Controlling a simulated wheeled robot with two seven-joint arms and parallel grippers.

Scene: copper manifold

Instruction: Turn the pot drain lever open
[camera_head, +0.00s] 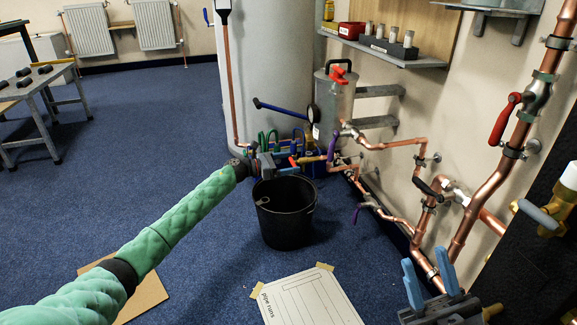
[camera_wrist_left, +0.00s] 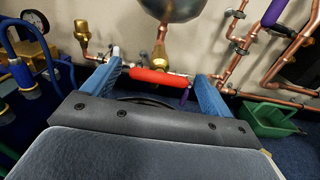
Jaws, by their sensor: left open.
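The drain valve is brass (camera_wrist_left: 161,52) and sits under the rounded grey bottom of the pot (camera_wrist_left: 170,8). Its red lever (camera_wrist_left: 158,77) lies nearly level across the left wrist view. My left gripper (camera_wrist_left: 160,68) is open, with one blue finger at each end of the lever; contact cannot be told. In the head view the grey pot (camera_head: 333,103) stands by the wall, and my left gripper (camera_head: 286,163) is below it, over the black bucket (camera_head: 286,212). There it partly hides the valve. My right gripper (camera_head: 430,277) is open and empty at the lower right.
Copper pipes (camera_head: 392,146) with several valves run along the right wall. A shelf (camera_head: 388,48) holds small bins. A white board (camera_head: 308,300) lies on the blue carpet. A gauge (camera_wrist_left: 35,20) and blue hoses are left of my left gripper. Open floor lies left of the bucket.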

